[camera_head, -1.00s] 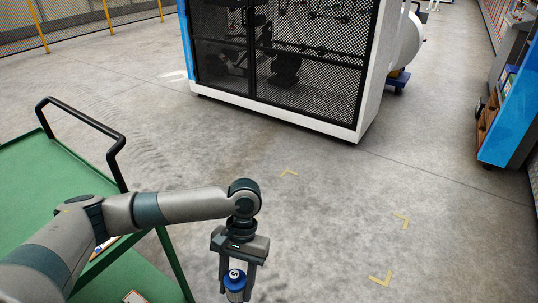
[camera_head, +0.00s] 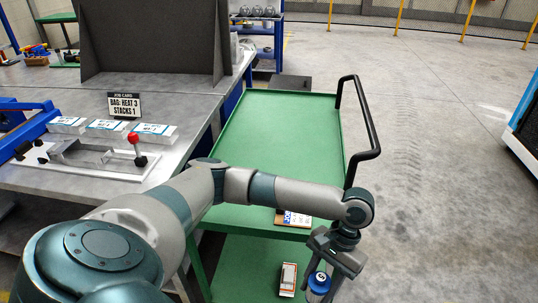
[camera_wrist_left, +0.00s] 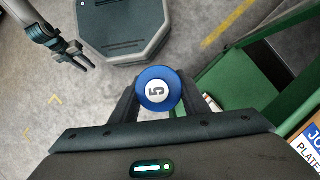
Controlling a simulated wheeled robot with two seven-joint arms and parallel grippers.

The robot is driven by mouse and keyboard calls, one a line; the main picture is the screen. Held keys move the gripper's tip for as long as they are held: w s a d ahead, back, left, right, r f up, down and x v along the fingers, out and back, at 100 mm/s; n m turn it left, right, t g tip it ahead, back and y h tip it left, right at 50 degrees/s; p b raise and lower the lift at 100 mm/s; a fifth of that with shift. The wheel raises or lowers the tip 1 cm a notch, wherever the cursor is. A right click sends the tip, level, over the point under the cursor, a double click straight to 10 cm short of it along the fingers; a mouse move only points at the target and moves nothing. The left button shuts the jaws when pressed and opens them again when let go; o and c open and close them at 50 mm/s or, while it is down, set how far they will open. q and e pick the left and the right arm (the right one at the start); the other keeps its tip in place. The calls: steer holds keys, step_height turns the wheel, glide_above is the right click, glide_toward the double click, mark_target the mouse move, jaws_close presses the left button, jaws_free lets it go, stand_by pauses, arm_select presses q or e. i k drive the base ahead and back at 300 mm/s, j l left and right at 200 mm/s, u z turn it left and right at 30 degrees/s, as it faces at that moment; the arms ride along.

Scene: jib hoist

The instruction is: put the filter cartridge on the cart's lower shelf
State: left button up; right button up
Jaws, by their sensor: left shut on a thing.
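The filter cartridge (camera_head: 319,283) has a blue cap marked 5. My left gripper (camera_head: 321,275) is shut on it and holds it upright. The cap also shows between the fingers in the left wrist view (camera_wrist_left: 157,88). The green cart (camera_head: 285,125) stands ahead, with its lower shelf (camera_head: 245,262) partly hidden by my left arm. In the head view the cartridge appears at the lower shelf's right side; I cannot tell its height over the shelf. My right gripper (camera_wrist_left: 86,66) shows in the left wrist view, empty with its fingers apart.
A white and red box (camera_head: 288,279) lies on the lower shelf, left of the cartridge. A printed card (camera_head: 294,217) is at the top shelf's near edge. The black handle (camera_head: 366,130) rises on the cart's right. A workbench (camera_head: 190,95) adjoins on the left; open floor lies right.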

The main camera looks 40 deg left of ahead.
mark_target(250, 281)
steer(key=i+l+u, duration=0.15)
steer(key=u, duration=0.3)
steer(key=l+u, duration=0.45)
steer(key=i+l+u, duration=0.1)
steer(key=l+u, duration=0.15)
steer(key=u, duration=0.2)
steer(key=l+u, duration=0.65)
steer(key=l, duration=0.15)
steer(key=k, duration=0.05)
